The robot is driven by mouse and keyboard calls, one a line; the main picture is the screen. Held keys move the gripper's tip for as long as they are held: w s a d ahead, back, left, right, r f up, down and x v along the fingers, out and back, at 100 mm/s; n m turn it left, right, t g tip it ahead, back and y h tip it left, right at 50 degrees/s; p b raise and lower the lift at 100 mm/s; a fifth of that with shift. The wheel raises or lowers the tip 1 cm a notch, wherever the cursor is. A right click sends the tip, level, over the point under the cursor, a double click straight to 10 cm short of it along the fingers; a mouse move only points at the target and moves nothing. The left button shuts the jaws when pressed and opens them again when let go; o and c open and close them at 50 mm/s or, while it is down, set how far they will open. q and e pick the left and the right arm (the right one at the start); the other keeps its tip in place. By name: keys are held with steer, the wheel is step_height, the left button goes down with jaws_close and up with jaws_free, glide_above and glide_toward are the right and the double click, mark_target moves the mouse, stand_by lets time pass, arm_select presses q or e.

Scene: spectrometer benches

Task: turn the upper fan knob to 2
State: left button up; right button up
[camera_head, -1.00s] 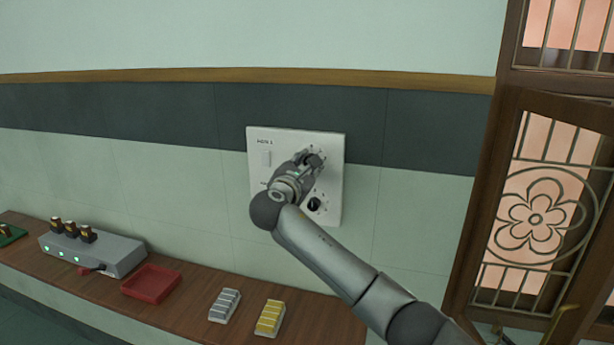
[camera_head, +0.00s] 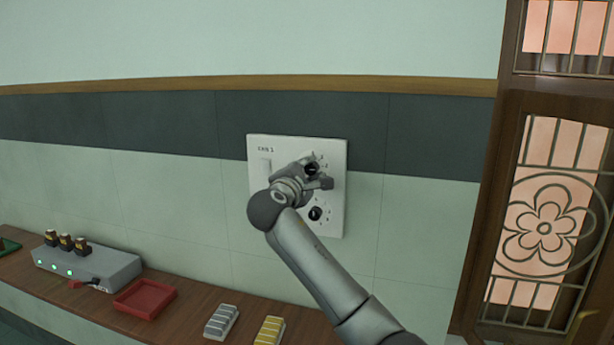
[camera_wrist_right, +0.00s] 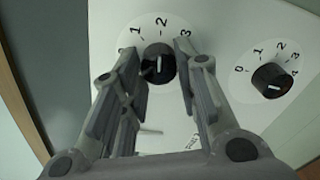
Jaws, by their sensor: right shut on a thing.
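A white wall panel (camera_head: 335,200) carries a switch on its left and two black fan knobs on its right. The upper fan knob (camera_head: 312,167) sits between the fingers of my right gripper (camera_head: 313,175), which is shut on it. In the right wrist view, the upper knob (camera_wrist_right: 158,70) shows a white pointer line roughly in line with the printed 2; digits 1 and 3 flank it. The fingers (camera_wrist_right: 158,85) lie on both sides of the knob. The lower fan knob (camera_head: 316,213) is free; it also shows in the wrist view (camera_wrist_right: 270,82). My left gripper is out of view.
Below the panel runs a wooden shelf (camera_head: 185,317) with a grey device (camera_head: 90,264), a red tray (camera_head: 145,299), a grey ribbed block (camera_head: 221,321) and a yellow ribbed block (camera_head: 269,331). A wooden lattice door (camera_head: 545,225) stands at the right. The wall around the panel is clear.

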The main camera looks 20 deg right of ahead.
stand_by(0.4)
steer(key=o, duration=1)
steer(key=v, duration=1.2)
